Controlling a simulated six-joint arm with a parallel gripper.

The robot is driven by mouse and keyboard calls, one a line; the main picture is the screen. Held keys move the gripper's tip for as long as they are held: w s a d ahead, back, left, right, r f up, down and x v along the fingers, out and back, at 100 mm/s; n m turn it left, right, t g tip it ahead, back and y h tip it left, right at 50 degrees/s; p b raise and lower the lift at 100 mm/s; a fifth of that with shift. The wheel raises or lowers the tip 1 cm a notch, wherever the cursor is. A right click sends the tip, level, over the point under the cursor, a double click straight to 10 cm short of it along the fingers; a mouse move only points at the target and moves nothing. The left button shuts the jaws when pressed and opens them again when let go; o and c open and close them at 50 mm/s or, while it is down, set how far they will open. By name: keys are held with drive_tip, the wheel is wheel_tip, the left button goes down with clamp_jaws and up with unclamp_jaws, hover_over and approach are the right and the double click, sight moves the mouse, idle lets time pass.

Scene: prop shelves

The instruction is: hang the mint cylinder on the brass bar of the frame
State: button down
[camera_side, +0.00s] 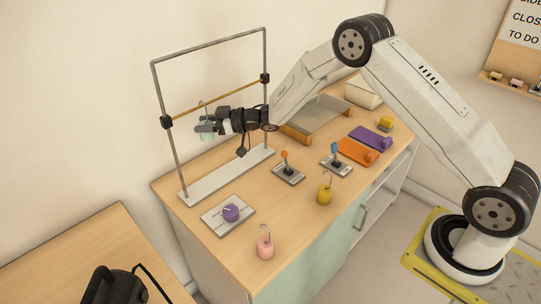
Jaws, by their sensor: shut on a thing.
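The mint cylinder (207,135) is held by my gripper (206,127), which is shut on it and partly covers it. The cylinder looks upright, and its thin wire hook points up. The brass bar (233,92) runs between two black clamps on the upright grey frame (158,85). In this view the top of the hook overlaps the bar toward its left part. I cannot tell whether the hook is over the bar or in front of it. My gripper is a little below the bar.
A purple hooked weight (231,212) sits on a grey plate (213,222). A pink one (265,247) and a yellow one (324,194) stand near the front edge. Two small lever devices (288,174) (336,166), an orange piece (357,152) and a purple piece (371,138) lie right.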

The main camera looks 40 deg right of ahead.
drive_tip(key=shift+c, duration=0.3)
unclamp_jaws()
drive_tip(key=shift+s+d, duration=0.1)
drive_tip(key=v, duration=0.7)
drive_tip(key=shift+s+d, duration=0.2)
drive_tip(key=shift+r, duration=0.1)
